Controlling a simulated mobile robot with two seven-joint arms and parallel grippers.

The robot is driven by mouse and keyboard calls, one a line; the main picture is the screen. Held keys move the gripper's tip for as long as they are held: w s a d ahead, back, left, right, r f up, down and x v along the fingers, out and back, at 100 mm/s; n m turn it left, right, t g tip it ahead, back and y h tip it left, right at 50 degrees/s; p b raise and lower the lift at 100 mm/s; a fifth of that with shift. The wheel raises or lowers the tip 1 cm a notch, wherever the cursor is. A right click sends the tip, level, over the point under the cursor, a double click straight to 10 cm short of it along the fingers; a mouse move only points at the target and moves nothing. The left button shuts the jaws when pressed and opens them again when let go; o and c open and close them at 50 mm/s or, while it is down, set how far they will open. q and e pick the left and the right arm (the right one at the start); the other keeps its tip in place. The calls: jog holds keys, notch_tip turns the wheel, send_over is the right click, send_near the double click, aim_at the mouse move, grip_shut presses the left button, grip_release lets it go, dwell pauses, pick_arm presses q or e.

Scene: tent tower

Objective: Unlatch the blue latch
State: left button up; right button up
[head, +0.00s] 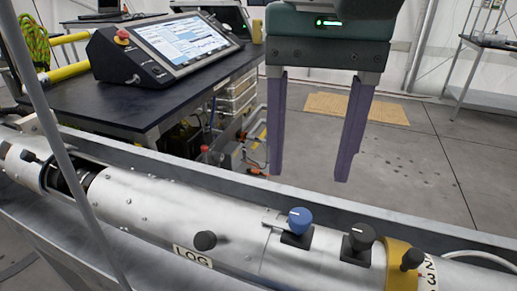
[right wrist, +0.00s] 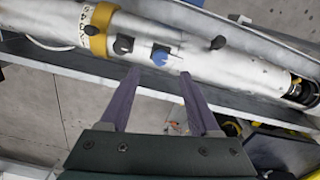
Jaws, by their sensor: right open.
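The blue latch (head: 299,220) is a round blue knob on a dark base, on top of a silver cylinder (head: 150,207) lying in a metal trough. It also shows in the right wrist view (right wrist: 160,57), beyond the fingertips. My right gripper (head: 308,178) is open and empty, with its two purple fingers pointing down. It hangs above and behind the cylinder, apart from the latch. In the right wrist view my gripper's fingers (right wrist: 158,74) spread on either side of the latch without touching it. My left gripper is not in view.
Black knobs (head: 358,237) (head: 205,240) sit on the cylinder beside the latch, and a yellow-gold ring (head: 399,262) is at right. The trough rim (head: 250,186) runs behind the cylinder. A table (head: 140,105) with a control screen (head: 186,45) stands at back left. A grey pole crosses the left side.

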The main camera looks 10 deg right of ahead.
aim_at(301, 216)
notch_tip(301, 216, down, 7)
jog(key=shift+f, duration=0.1)
dwell(0.3)
grip_shut()
dwell(0.4)
